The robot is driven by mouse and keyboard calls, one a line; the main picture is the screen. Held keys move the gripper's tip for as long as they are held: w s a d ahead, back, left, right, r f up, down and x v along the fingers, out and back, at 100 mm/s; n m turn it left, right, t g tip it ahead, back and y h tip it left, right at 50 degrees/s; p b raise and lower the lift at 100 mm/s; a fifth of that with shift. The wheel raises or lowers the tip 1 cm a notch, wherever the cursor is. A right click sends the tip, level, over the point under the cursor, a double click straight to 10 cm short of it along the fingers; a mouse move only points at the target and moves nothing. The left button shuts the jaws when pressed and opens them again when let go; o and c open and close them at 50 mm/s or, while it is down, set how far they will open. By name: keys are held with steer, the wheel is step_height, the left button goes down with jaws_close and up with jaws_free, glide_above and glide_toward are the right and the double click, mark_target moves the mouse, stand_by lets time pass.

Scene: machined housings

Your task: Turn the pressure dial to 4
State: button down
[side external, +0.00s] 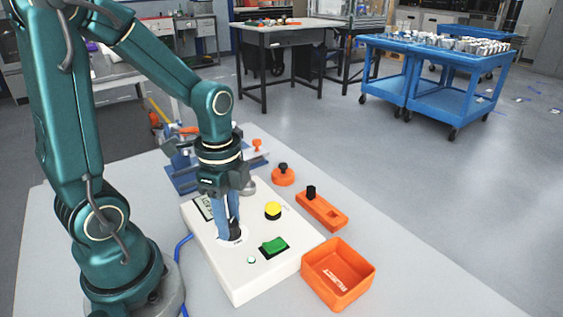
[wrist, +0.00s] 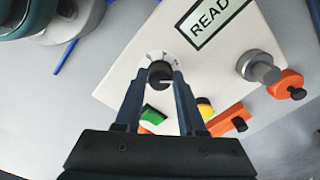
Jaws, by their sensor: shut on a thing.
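The pressure dial is a black knob (wrist: 160,73) on a white, marked scale disc on the white control box (side external: 245,272). In the side view the dial (side external: 236,235) is mostly hidden behind my fingers. My gripper (side external: 231,226) points down over the box with its blue-grey fingers shut on the dial. In the wrist view the fingertips of my gripper (wrist: 162,76) lie on both sides of the knob. The scale numbers are too small to read, so I cannot tell the dial's setting.
The box also bears a green rocker switch (side external: 273,247), a yellow button (side external: 272,210) and a display reading "READ" (wrist: 209,17). An orange bin (side external: 338,274), an orange block with a black knob (side external: 321,211) and an orange round part (side external: 283,176) stand close by. The table's front right is clear.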

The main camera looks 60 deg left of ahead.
steer(key=n, duration=0.4)
steer(key=shift+n, duration=0.3)
steer(key=n, duration=0.3)
steer(key=shift+d+n, duration=0.1)
steer(key=shift+n, duration=0.2)
steer(key=n, duration=0.3)
steer(key=shift+n, duration=2.1)
steer(key=c, duration=0.5)
jaws_free()
steer(key=shift+r, duration=0.1)
